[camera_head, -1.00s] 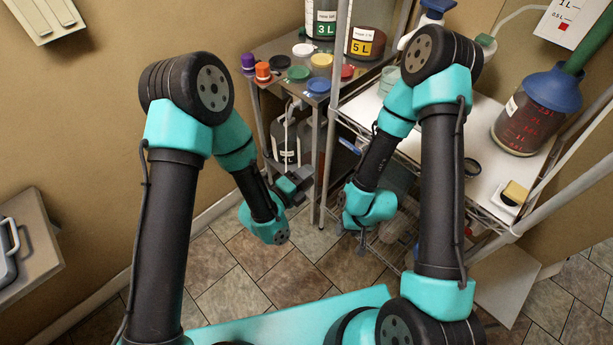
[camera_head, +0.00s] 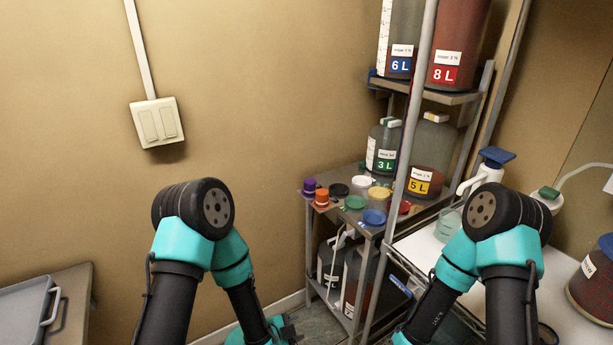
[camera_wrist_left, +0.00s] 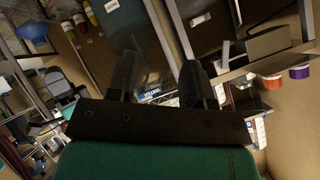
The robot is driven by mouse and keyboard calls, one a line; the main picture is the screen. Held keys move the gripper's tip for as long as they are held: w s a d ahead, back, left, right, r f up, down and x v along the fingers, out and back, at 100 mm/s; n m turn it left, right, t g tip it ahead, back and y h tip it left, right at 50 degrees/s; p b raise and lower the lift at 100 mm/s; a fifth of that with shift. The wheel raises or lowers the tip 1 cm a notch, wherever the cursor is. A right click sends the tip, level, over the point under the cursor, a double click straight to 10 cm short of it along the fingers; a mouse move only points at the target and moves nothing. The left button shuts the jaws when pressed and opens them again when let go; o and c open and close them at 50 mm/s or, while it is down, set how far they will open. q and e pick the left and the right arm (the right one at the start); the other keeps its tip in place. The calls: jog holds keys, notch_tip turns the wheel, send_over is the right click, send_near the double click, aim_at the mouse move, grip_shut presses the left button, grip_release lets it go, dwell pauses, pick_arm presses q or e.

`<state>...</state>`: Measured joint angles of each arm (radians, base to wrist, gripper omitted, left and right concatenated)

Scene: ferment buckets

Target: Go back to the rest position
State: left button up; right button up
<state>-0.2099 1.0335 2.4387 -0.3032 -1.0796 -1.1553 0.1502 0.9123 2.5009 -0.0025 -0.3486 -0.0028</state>
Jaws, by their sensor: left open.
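My left gripper (camera_head: 286,328) shows at the bottom edge of the head view, low in front of the metal shelf rack and only partly in frame. In the left wrist view its two dark fingers (camera_wrist_left: 158,75) stand apart with nothing between them, so it is open and empty. My right arm is bent downward at the right of the head view, and its gripper lies below the picture. The left wrist view is tilted, with the rack and its coloured lids beyond the fingers.
A steel rack (camera_head: 340,214) holds coloured lids, a 3 L bucket (camera_head: 382,148) and a 5 L bucket (camera_head: 428,165). Dark containers (camera_head: 362,285) stand low in it. A white worktop (camera_head: 418,248) is at right, a grey tray (camera_head: 25,309) at left.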

pick_arm(q)
jog(key=s+a+f+n+g+y, duration=0.2)
jog(key=s+a+n, duration=0.4)
jog(key=a+n, duration=0.3)
jog(key=s+a+f+n+g+y, duration=0.2)
jog(key=s+a+f+n+g, duration=0.2)
jog(key=s+a+n, duration=0.3)
jog(key=a+n+g, duration=0.1)
jog(key=a+n, duration=0.1)
jog(key=a, duration=0.1)
jog(key=shift+s+f+n+y, duration=0.25)
jog(key=shift+f+n+y, duration=0.05)
jog(key=shift+n, duration=0.1)
